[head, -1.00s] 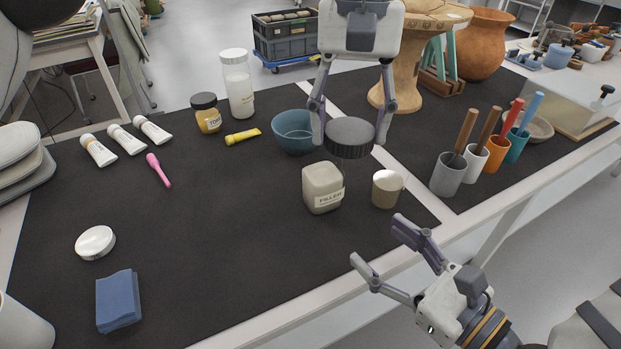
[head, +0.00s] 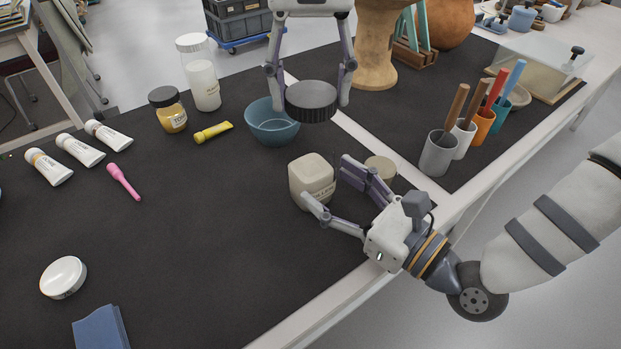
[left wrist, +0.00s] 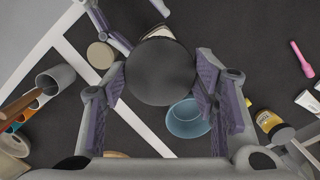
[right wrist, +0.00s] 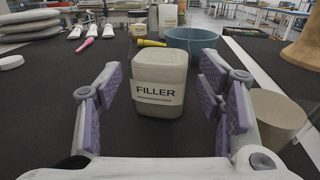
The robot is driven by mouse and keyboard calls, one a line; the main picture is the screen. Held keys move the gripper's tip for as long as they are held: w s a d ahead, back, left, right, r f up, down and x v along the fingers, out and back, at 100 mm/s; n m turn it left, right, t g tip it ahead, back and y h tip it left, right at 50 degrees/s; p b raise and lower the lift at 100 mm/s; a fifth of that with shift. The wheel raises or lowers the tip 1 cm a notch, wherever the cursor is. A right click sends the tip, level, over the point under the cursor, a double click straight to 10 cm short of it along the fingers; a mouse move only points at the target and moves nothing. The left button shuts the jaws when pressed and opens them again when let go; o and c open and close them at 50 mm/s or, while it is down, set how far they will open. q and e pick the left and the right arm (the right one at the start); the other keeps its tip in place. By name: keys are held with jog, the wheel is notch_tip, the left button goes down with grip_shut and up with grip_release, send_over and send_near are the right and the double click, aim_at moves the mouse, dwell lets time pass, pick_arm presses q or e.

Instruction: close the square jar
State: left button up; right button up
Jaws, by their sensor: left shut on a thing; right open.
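The square jar (head: 312,180) is a beige, rounded-square jar upright on the black mat, labelled FILLER in the right wrist view (right wrist: 159,85). My left gripper (head: 311,100) is shut on a dark round ribbed lid (head: 311,104) and holds it above the mat, beyond the jar. In the left wrist view the lid (left wrist: 160,72) hides most of the jar. My right gripper (head: 333,190) is open at the near side of the jar. In the right wrist view its fingers (right wrist: 163,105) stand apart at either side of the jar, with gaps showing.
A teal bowl (head: 271,125) stands behind the jar. A small beige pot (head: 381,167) stands just right of it, close to the right gripper. Cups with tools (head: 438,154) stand farther right. A white lid (head: 63,277) lies at left; the front middle mat is clear.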

aim_at(295, 159)
jog(key=x, duration=0.8)
jog(key=shift+w+a, duration=0.25)
jog(key=shift+a, duration=0.05)
grip_shut()
pick_arm(q)
jog(key=shift+a+f, duration=0.15)
jog(key=shift+f, duration=2.4)
